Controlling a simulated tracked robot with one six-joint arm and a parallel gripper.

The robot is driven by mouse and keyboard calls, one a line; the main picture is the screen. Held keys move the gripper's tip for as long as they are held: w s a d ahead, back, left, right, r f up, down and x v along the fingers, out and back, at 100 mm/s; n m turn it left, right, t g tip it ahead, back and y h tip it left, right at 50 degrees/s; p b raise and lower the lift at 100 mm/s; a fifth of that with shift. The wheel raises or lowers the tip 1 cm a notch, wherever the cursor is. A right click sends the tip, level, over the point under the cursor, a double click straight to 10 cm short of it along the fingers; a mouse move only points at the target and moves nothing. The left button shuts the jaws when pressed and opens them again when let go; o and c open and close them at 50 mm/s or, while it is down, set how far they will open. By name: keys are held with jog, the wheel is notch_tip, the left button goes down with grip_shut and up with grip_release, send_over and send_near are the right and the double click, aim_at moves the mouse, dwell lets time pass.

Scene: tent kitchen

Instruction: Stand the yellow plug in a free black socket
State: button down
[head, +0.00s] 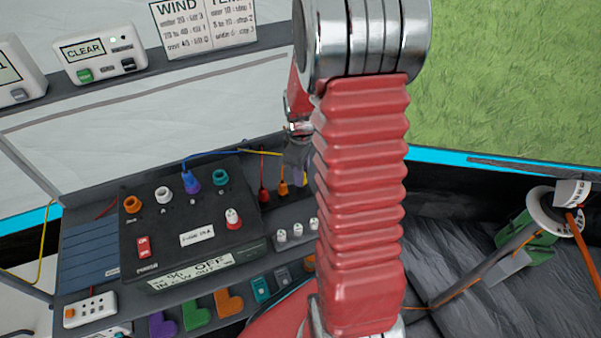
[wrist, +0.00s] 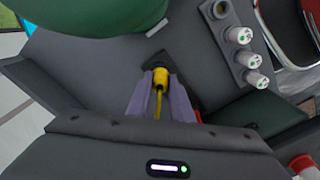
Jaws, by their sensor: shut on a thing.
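My gripper (wrist: 160,88) is shut on the yellow plug (wrist: 159,78), which sits between its two pale purple fingers in the wrist view. A yellow cord runs from the plug back toward my wrist. A dark square patch (wrist: 153,58) lies just past the plug's tip; I cannot tell whether it is a black socket or whether the plug touches it.
A dark box (head: 150,235) carries orange, white, blue and teal connectors. White plugs (head: 297,231) stand in a row to its right; they also show in the wrist view (wrist: 248,60). A large green round thing (wrist: 95,12) is close at the wrist view's upper left.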

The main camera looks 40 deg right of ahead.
jog(key=shift+f, duration=0.65)
jog(key=c, duration=1.5)
grip_release()
notch_tip(320, 180, up, 14)
jog(key=shift+f, duration=0.15)
